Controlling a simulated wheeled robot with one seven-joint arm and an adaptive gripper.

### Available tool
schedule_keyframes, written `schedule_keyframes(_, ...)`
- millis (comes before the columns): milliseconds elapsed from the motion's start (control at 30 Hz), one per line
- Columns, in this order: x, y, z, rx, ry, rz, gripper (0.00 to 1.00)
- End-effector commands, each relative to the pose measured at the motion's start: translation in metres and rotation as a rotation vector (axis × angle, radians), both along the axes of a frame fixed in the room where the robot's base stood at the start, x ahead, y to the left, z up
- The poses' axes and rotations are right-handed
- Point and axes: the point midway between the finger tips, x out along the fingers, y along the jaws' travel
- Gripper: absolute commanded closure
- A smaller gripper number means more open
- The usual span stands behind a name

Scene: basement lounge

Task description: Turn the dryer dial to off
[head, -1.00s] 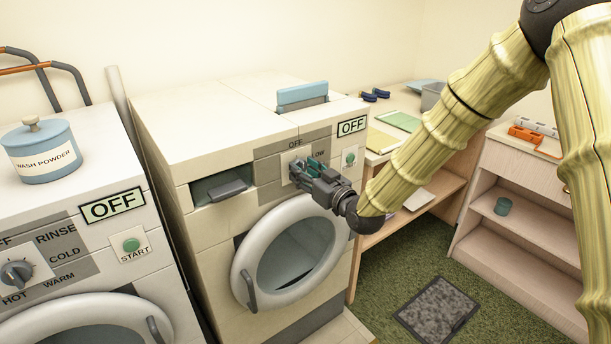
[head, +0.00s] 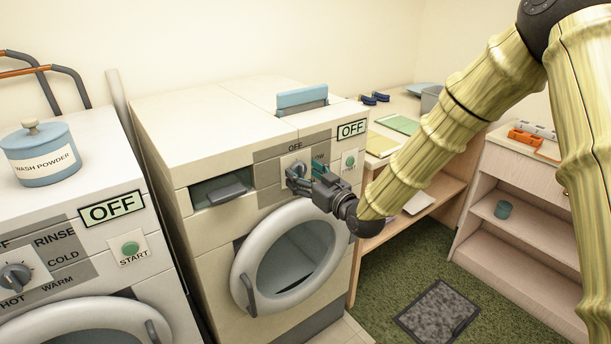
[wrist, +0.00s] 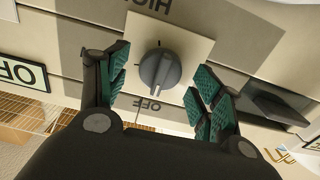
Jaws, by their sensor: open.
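The dryer (head: 225,240) stands in the middle of the head view. Its grey dial (head: 299,168) sits on a pale plate between OFF above and LOW at the right. In the wrist view the dial (wrist: 160,70) is clear and seen upside down, with OFF below it and HIGH above. My gripper (head: 305,176) is open in front of the dial. In the wrist view its teal-padded fingers stand on either side of the dial with visible gaps. The dryer's display (head: 352,129) reads OFF.
A green start button (head: 350,162) is right of the dial. The washer (head: 160,230) with a wash powder jar (head: 42,165) stands at the left, a wooden desk (head: 440,185) at the right.

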Motion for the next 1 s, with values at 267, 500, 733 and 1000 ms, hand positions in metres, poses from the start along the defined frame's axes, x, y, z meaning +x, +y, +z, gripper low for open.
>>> schedule_keyframes(267,-0.015,-0.012,0.0,0.001,0.001,-0.001,0.34)
schedule_keyframes(500,-0.051,-0.038,0.0,0.0,0.001,-0.001,0.34)
schedule_keyframes(733,-0.081,-0.059,0.0,0.001,0.001,-0.002,0.34)
schedule_keyframes(1000,-0.096,-0.071,0.0,0.0,0.0,0.0,0.34)
